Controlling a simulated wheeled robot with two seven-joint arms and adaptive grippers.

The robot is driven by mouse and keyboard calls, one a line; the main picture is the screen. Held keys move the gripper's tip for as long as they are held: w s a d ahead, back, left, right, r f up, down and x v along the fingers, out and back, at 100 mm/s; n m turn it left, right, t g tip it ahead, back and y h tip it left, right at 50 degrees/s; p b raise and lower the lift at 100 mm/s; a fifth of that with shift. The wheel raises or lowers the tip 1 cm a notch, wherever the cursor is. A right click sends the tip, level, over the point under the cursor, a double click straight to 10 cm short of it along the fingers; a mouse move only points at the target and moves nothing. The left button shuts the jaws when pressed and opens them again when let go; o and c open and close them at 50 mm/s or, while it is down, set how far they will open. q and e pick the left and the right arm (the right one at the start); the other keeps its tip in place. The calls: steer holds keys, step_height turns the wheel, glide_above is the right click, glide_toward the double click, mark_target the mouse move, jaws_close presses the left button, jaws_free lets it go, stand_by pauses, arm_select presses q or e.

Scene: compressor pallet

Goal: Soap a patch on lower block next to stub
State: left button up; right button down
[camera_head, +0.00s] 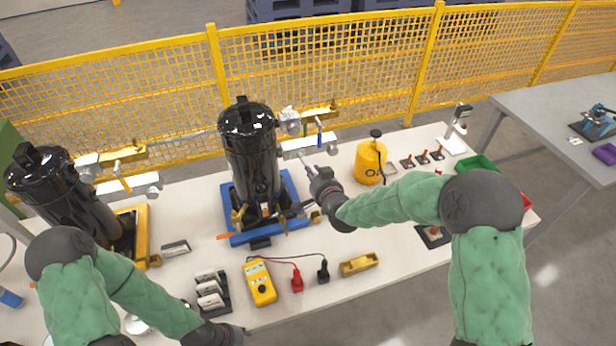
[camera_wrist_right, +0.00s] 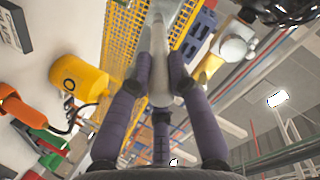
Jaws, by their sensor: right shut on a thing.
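The black compressor (camera_head: 250,150) stands upright on a blue pallet (camera_head: 284,220). My right gripper (camera_head: 308,168) is just below the lower block. It is shut on a slim pale grey tool (camera_wrist_right: 159,65) that points up toward the block. Whether its tip touches the block cannot be told. No soap patch can be made out. My left gripper (camera_head: 232,334) is low at the bottom edge; its fingers are not clear.
A second black compressor (camera_head: 62,195) stands on a yellow pallet at left. A yellow canister (camera_head: 370,162) stands right of my right gripper. A yellow meter (camera_head: 260,284) with leads and a brass piece (camera_head: 358,264) lie in front. Yellow fencing (camera_head: 330,75) runs behind.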

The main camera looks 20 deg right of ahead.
steer(key=shift+b, duration=0.35)
steer(key=shift+a, duration=1.95)
steer(key=s, duration=0.6)
steer(key=shift+d, duration=0.1)
steer(key=shift+s, duration=1.5)
